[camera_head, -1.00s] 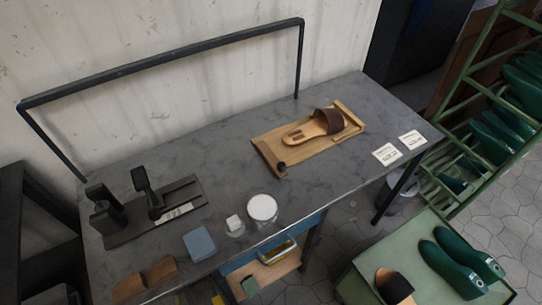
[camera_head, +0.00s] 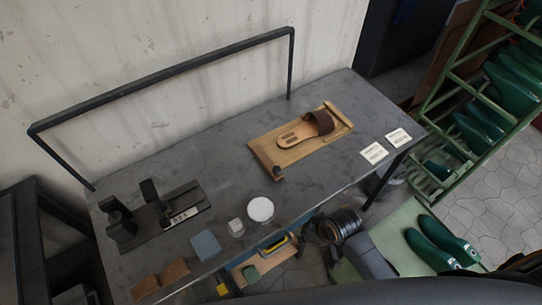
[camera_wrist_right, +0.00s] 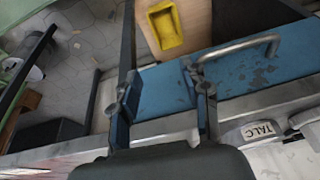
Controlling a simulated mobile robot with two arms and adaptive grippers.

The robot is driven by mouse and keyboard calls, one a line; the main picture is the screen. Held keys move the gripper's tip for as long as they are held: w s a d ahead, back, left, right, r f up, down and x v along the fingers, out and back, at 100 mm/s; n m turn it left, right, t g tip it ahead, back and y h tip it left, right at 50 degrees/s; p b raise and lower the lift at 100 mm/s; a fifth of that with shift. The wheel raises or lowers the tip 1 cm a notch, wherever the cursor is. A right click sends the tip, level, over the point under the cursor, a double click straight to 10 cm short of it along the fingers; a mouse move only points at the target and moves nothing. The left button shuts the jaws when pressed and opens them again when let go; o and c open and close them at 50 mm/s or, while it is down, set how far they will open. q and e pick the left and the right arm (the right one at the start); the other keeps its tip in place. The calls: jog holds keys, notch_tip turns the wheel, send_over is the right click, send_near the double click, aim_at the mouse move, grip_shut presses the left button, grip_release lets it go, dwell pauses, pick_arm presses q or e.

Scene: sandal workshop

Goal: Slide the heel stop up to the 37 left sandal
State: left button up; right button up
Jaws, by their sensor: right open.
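The sandal (camera_head: 304,130), tan with a dark brown strap, lies on a wooden board (camera_head: 262,149) at the far side of the grey bench. The board has a raised strip along its right end. A dark knob (camera_head: 278,171) sits at the board's near left corner, apart from the sandal's heel; it appears to belong to the heel stop, whose outline is too small to make out. My right gripper (camera_wrist_right: 163,103) is open and empty in the wrist view, its fingers over the blue drawer front at the bench's near edge, well away from the board. My left gripper is out of view.
A white talc tub (camera_head: 261,209), also in the wrist view (camera_wrist_right: 258,133), a blue block (camera_head: 205,246) and a black press-like tool (camera_head: 160,213) stand on the bench. Two cards (camera_head: 375,153) lie right of the board. Bench between tub and board is clear.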

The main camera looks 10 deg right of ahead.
aim_at(278, 169)
jog(key=w+a+r+n, duration=0.1)
jog(key=w+r, duration=0.2)
jog(key=r, duration=0.1)
jog(key=w+a+r+n+y+p, duration=0.1)
jog(key=w+a+r+n, duration=0.1)
jog(key=r, duration=0.3)
jog(key=w+a+r+n+y+p, duration=0.1)
jog(key=w+r+n, duration=0.1)
jog(key=w+r, duration=0.2)
jog(key=shift+w+a+r, duration=0.1)
jog(key=shift+a+r, duration=0.25)
jog(key=shift+r, duration=0.05)
jog(key=w+d+r+n+g+p, duration=0.1)
jog(key=w+d+r+n+g, duration=0.2)
jog(key=w+r, duration=0.55)
jog(key=shift+n+t, duration=0.6)
jog(key=shift+n, duration=0.1)
jog(key=x, duration=0.4)
jog(key=s+p+x, duration=0.1)
jog(key=x, duration=0.3)
jog(key=p+x, duration=0.1)
jog(key=x, duration=0.3)
jog(key=shift+s+a+f, duration=0.2)
jog(key=shift+s+a, duration=0.1)
jog(key=shift+a, duration=0.15)
grip_shut()
